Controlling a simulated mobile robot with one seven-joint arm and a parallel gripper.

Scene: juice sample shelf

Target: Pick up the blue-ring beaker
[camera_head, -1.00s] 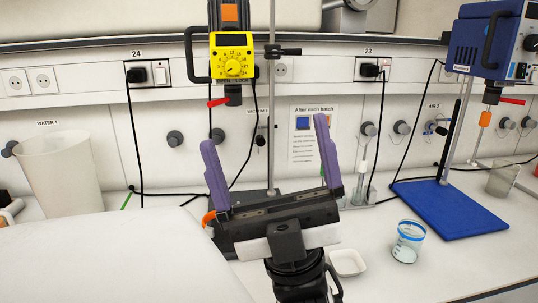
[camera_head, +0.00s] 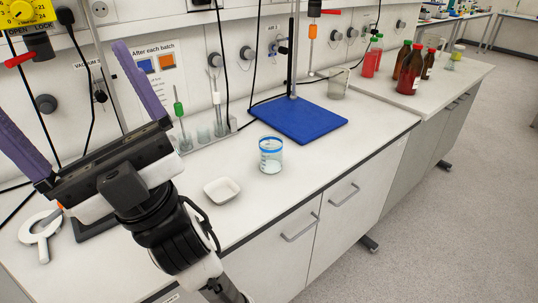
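The blue-ring beaker (camera_head: 271,156) is a small clear glass beaker with a blue band round its rim. It stands upright on the white bench top (camera_head: 330,160), in front of the blue base plate. My gripper (camera_head: 72,90) is at the left of the view, with its two purple fingers spread wide and nothing between them. It is well to the left of the beaker and apart from it.
A small white dish (camera_head: 222,190) lies just left of the beaker. A blue stand base (camera_head: 298,119) with a rod is behind it. Another glass beaker (camera_head: 338,83) and brown bottles (camera_head: 411,70) stand farther right. The bench front edge is near the beaker.

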